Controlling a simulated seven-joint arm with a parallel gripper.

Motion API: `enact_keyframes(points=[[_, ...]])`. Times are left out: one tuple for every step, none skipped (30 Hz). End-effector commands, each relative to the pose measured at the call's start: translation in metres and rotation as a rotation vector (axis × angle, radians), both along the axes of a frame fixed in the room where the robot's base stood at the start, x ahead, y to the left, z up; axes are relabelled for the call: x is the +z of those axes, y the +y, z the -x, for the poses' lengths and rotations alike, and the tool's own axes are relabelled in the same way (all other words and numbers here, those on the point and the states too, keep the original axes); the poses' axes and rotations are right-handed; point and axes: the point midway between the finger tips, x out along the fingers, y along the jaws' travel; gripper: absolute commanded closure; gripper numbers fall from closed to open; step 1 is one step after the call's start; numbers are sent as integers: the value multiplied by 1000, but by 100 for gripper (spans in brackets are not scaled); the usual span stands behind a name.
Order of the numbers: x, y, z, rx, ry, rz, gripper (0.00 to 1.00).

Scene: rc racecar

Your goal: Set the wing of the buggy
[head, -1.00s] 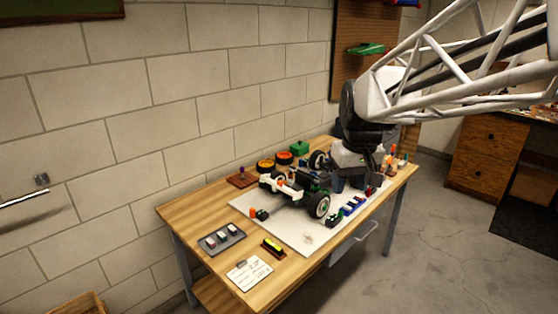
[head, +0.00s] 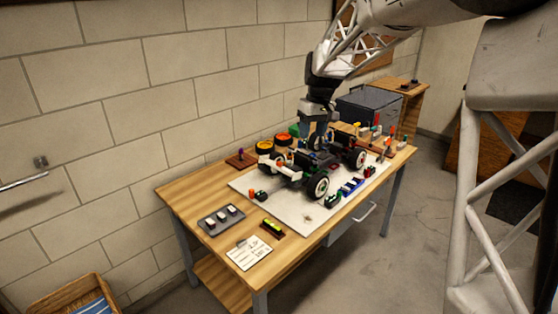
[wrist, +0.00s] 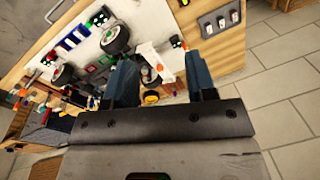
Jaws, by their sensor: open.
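The buggy (head: 318,172) stands on the pale mat, with black wheels, white hubs and a green part on its chassis. A white part, possibly the wing, shows at its left end (head: 272,165); I cannot tell whether it is attached. My gripper (head: 316,143) points down over or just behind the buggy. In the wrist view my gripper (wrist: 161,60) has its two blue-grey fingers apart, and the white part (wrist: 158,56) shows between and beyond them. I see nothing held. The fingertips are hard to make out in the head view.
The pale mat (head: 300,216) lies on the wooden table (head: 185,200). A grey tray with several switches (head: 221,219), a yellow-green level (head: 272,227) and a white card (head: 249,253) lie in front. Orange-rimmed tyres (head: 265,148) stand behind.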

Motion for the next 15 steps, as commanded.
enact_keyframes(points=[[-6, 3, -13, 12, 7, -3, 49], [-9, 5, -20, 19, 10, -5, 49], [-13, 8, -29, 31, 15, -8, 49], [-16, 10, -35, 38, 18, -11, 49], [-19, 12, -42, 44, 21, -12, 49], [-23, 14, -51, 55, 25, -15, 49], [-27, 16, -58, 63, 28, -17, 49], [-30, 18, -64, 71, 29, -19, 49], [-35, 20, -73, 81, 34, -22, 49], [-39, 22, -79, 89, 36, -24, 49], [-42, 24, -86, 98, 39, -26, 49], [-48, 27, -94, 107, 44, -28, 49], [-51, 29, -100, 115, 47, -31, 49], [-56, 31, -106, 123, 51, -33, 49], [-61, 34, -115, 134, 53, -36, 49]])
